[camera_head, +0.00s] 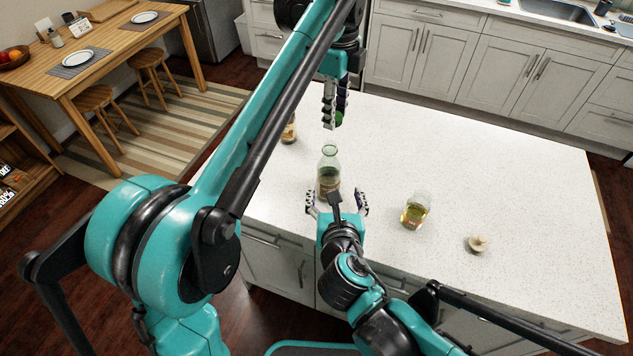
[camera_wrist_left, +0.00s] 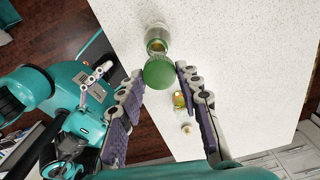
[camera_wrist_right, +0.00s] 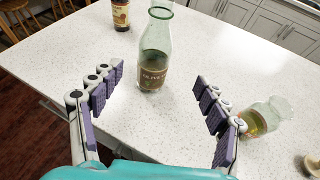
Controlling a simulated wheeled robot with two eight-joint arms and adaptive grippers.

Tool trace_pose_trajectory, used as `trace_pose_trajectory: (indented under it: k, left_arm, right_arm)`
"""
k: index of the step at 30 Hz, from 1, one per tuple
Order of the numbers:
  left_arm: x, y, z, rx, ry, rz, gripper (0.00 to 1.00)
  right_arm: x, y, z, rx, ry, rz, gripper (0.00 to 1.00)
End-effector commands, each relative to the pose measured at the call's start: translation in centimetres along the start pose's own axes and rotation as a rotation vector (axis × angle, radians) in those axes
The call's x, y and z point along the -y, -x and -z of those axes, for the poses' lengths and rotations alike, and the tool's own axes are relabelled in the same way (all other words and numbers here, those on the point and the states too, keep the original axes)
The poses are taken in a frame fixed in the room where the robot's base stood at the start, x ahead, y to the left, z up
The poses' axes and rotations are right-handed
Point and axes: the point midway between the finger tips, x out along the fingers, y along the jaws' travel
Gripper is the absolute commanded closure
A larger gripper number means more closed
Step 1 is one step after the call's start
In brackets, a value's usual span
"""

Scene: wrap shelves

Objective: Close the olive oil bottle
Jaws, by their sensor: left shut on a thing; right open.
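The olive oil bottle (camera_head: 329,172) stands upright on the white counter. It is green glass with a brown label, and its top is open in the right wrist view (camera_wrist_right: 153,65). My left gripper (camera_head: 336,112) is shut on a green cap (camera_head: 339,118), held in the air above and behind the bottle, apart from it. The cap shows as a green disc between the fingers in the left wrist view (camera_wrist_left: 159,72). My right gripper (camera_head: 337,203) is open and empty, low on the near side of the bottle. Its fingers (camera_wrist_right: 155,95) point toward the bottle from both sides without touching it.
A glass jar with yellow oil (camera_head: 415,212) and a small pale object (camera_head: 478,243) stand to the right on the counter (camera_head: 520,190). A brown bottle (camera_head: 289,130) stands behind left. The counter's middle back is clear. A wooden table (camera_head: 110,45) stands far left.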

Motion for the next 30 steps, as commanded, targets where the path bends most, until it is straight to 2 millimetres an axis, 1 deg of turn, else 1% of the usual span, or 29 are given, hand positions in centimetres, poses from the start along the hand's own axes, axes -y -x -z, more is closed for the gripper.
trace_pose_trajectory:
  k: [5,13,17,20,23,30]
  left_arm:
    - [-0.2,0.3,-0.1,0.000,-0.067,0.000,0.77]
    - [-0.2,0.3,-0.1,0.000,-0.069,0.000,0.77]
    - [-0.2,0.3,-0.1,0.000,-0.068,0.000,0.77]
    - [-0.2,0.3,-0.1,0.000,-0.068,0.000,0.77]
    - [-0.2,0.3,-0.1,0.000,-0.067,0.000,0.77]
    - [-0.2,0.3,-0.1,0.000,-0.067,0.000,0.77]
  right_arm:
    - [-0.5,0.0,0.1,0.013,0.060,-0.010,0.25]
    - [-0.5,0.0,0.1,0.012,0.059,-0.010,0.25]
    - [-0.5,-0.3,0.0,0.012,0.058,-0.009,0.25]
    - [-0.6,-1.1,0.0,0.011,0.057,-0.009,0.25]
    - [-0.5,-2.3,0.0,0.011,0.057,-0.008,0.25]
    - [-0.6,-5.9,-0.1,0.012,0.057,-0.009,0.25]
